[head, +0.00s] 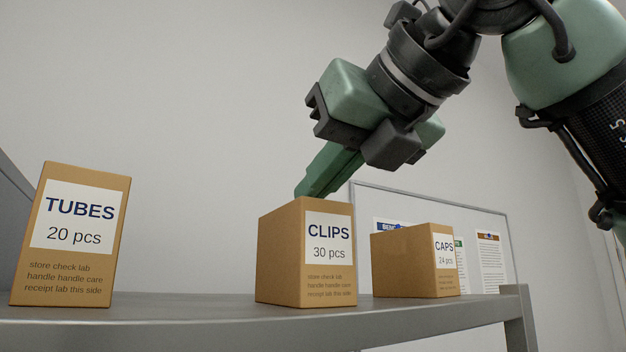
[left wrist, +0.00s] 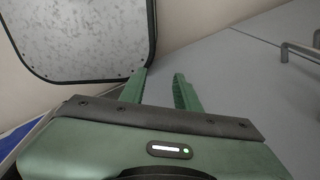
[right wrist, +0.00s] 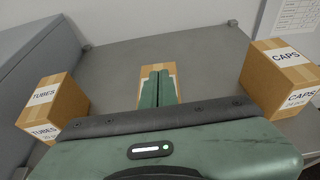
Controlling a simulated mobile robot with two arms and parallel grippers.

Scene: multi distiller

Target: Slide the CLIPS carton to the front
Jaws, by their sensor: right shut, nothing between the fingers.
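The CLIPS carton (head: 280,255) stands upright on the grey shelf (head: 200,312), between the other two cartons. It is brown with a white label on its front face. My right gripper (head: 303,192) comes down from the upper right, its green fingers shut and empty, tips at the carton's top. I cannot tell whether they touch it. In the right wrist view the fingers (right wrist: 157,75) cover much of the CLIPS carton (right wrist: 155,68). My left gripper (left wrist: 163,76) shows only in the left wrist view, its fingers apart with nothing between them.
The TUBES carton (head: 70,280) stands to the left and the CAPS carton (head: 402,268) to the right, with gaps beside CLIPS. In the right wrist view, bare shelf (right wrist: 205,48) surrounds CLIPS. In the left wrist view, a grey surface (left wrist: 235,80) carries a metal handle (left wrist: 298,48).

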